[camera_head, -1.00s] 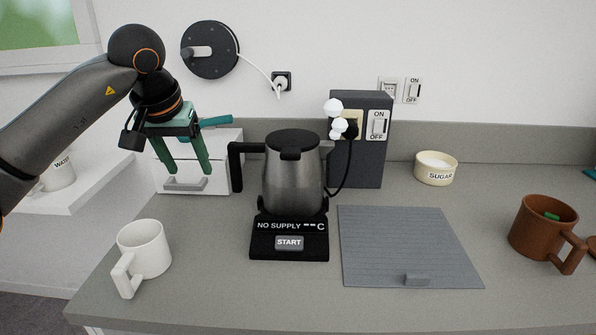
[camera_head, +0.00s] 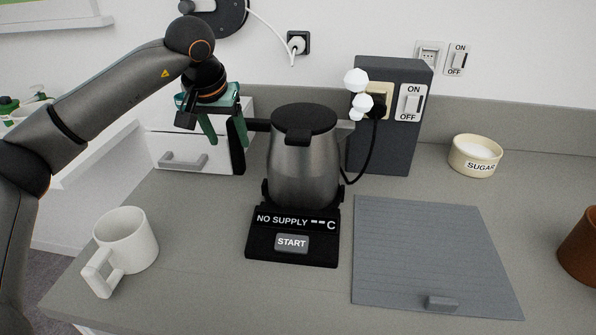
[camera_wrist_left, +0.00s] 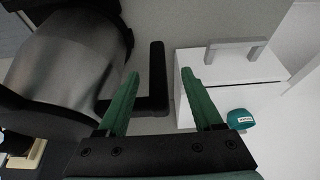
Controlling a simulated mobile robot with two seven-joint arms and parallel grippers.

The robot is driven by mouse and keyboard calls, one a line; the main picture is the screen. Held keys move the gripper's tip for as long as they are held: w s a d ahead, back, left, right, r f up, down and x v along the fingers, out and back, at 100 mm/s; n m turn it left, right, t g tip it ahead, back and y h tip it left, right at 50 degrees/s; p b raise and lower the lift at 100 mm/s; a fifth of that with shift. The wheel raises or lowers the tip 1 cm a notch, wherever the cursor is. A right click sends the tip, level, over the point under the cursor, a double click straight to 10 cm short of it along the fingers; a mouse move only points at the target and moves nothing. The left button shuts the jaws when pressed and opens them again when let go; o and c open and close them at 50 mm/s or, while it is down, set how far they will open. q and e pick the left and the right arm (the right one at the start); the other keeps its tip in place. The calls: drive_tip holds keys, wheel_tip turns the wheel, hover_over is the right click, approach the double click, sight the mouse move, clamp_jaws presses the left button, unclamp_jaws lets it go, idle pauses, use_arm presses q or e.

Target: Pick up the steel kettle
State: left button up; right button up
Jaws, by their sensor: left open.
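The steel kettle (camera_head: 304,172) stands upright on its black base (camera_head: 292,238), whose display reads "NO SUPPLY". Its black handle (camera_head: 258,125) points left; in the left wrist view the kettle body (camera_wrist_left: 68,62) is at the left. My left gripper (camera_head: 226,142) is open at the handle, fingers pointing down. In the left wrist view, the handle's grip bar (camera_wrist_left: 157,72) shows between the two open green fingers (camera_wrist_left: 160,76). I cannot tell whether they touch it. My right gripper is not in view.
A white drawer box (camera_head: 185,150) stands behind the gripper. A white mug (camera_head: 128,240) is front left, a grey mat (camera_head: 425,255) right of the base. A dark switch box (camera_head: 390,140) with a plug and cord stands behind. A sugar bowl (camera_head: 475,158) and brown mug (camera_head: 580,250) are right.

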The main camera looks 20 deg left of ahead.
sight(233, 143)
use_arm(q)
drive_tip(key=shift+w+x, duration=0.15)
drive_tip(key=shift+x, duration=1.2)
drive_tip(key=shift+w+x, duration=0.2)
drive_tip(key=shift+x, duration=1.15)
drive_tip(key=shift+d+r, duration=0.1)
drive_tip(key=shift+r, duration=0.05)
clamp_jaws()
drive_tip(key=shift+w+r, duration=0.15)
drive_tip(key=shift+r, duration=0.05)
